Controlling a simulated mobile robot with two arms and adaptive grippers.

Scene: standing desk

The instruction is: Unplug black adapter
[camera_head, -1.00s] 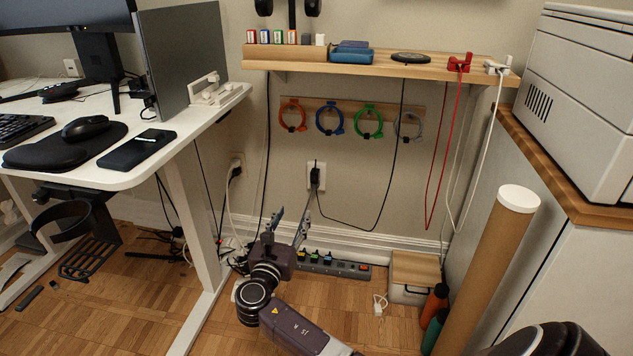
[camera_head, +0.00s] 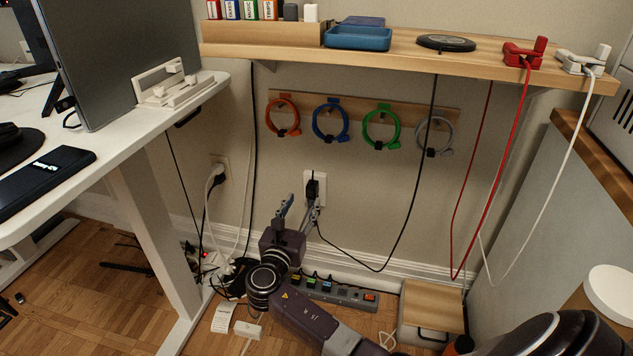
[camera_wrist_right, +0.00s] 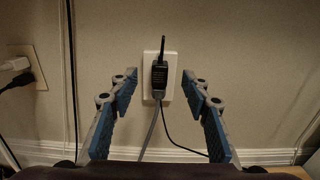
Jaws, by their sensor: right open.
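The black adapter (camera_head: 312,186) is plugged into a white wall outlet (camera_head: 321,195) below the shelf, with a black cable hanging from it. In the right wrist view the adapter (camera_wrist_right: 159,76) sits upright on its outlet plate (camera_wrist_right: 171,75), near the middle. My right gripper (camera_head: 299,208) is open and empty, its blue-padded fingers pointing at the wall. In the wrist view the fingertips (camera_wrist_right: 160,86) appear on either side of the adapter; the gap in depth is hard to judge. My left gripper is not in view.
A wooden shelf (camera_head: 400,53) and colored cable rings (camera_head: 331,119) are above. A power strip (camera_head: 335,292) and a box (camera_head: 431,309) are on the floor. A white desk (camera_head: 120,150) stands left. A second outlet (camera_wrist_right: 29,68) has plugs in it.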

